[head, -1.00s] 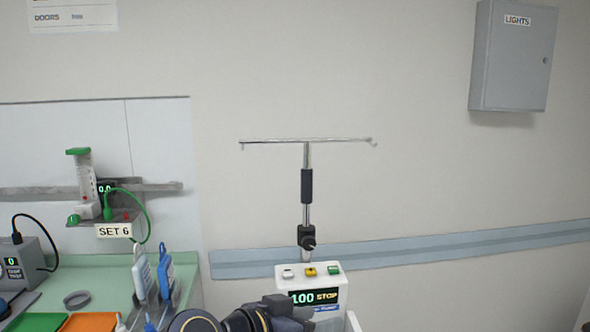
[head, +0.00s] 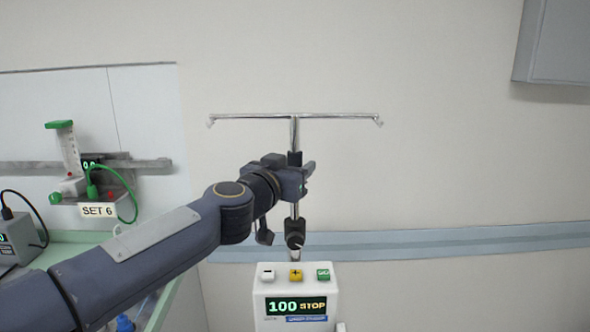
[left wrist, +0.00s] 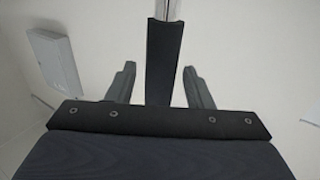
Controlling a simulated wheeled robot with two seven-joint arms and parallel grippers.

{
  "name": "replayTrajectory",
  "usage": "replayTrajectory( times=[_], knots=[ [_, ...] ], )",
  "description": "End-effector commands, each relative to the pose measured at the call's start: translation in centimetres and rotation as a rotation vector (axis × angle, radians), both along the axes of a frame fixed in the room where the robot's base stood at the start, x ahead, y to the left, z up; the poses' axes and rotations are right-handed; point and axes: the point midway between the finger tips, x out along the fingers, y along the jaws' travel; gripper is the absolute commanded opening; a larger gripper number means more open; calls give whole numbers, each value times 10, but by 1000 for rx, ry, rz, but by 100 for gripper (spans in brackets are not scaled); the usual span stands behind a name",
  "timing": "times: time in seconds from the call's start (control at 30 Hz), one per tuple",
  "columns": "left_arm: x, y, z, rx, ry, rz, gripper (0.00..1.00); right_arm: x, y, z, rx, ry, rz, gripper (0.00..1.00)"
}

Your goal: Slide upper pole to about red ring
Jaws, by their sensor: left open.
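The upper pole (head: 295,132) is a thin chrome rod with a crossbar and hooks on top. It stands upright with a black grip sleeve (left wrist: 163,62), which is mostly hidden behind my gripper in the head view. A black clamp with a knob (head: 295,233) sits lower on the pole. No red ring shows in either view. My left gripper (head: 306,178) is at the height of the sleeve. In the left wrist view its fingers (left wrist: 160,86) are open, one on each side of the sleeve, with gaps visible. My right gripper is not in view.
A white pump box (head: 262,286) reading 100 STOP stands below the pole. A blue-grey wall rail (head: 450,241) runs behind. A flowmeter labelled SET 6 (head: 98,211) and a green counter are at left. A grey wall box (head: 555,45) is upper right.

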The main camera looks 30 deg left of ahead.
Motion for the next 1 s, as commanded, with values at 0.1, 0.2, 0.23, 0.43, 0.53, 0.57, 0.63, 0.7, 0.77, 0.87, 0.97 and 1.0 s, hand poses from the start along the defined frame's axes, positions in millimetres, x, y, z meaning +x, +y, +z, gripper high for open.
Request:
replayTrajectory(
  times=[0.1, 0.2, 0.23, 0.43, 0.53, 0.57, 0.63, 0.7, 0.77, 0.87, 0.97, 1.0],
  knots=[
    [7, 1, 0, -1, 0, 0, 47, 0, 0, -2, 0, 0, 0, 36],
    [8, 1, 0, 0, 0, 0, 47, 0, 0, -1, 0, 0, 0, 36],
    [8, 1, 0, 0, 0, 0, 47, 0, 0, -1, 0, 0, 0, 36],
    [8, 1, 0, 0, 0, 0, 38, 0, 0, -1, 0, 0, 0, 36],
    [8, 1, 0, 0, 0, 0, 24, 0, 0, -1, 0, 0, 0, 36],
    [8, 1, 0, 0, 0, 0, 21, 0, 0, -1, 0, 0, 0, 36],
    [8, 1, 0, 0, 0, 0, 11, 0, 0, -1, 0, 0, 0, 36],
    [8, 1, 0, 0, 0, 0, 2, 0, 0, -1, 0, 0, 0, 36],
    [8, 1, 0, 0, 0, 0, 0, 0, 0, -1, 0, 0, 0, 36],
    [8, 1, 0, 0, 0, 0, 0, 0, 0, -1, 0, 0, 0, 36],
    [8, 1, 6, 0, 0, 0, 0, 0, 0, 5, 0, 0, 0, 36],
    [8, 1, 12, 1, -1, 0, 0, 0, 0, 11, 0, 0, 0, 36]
  ],
)
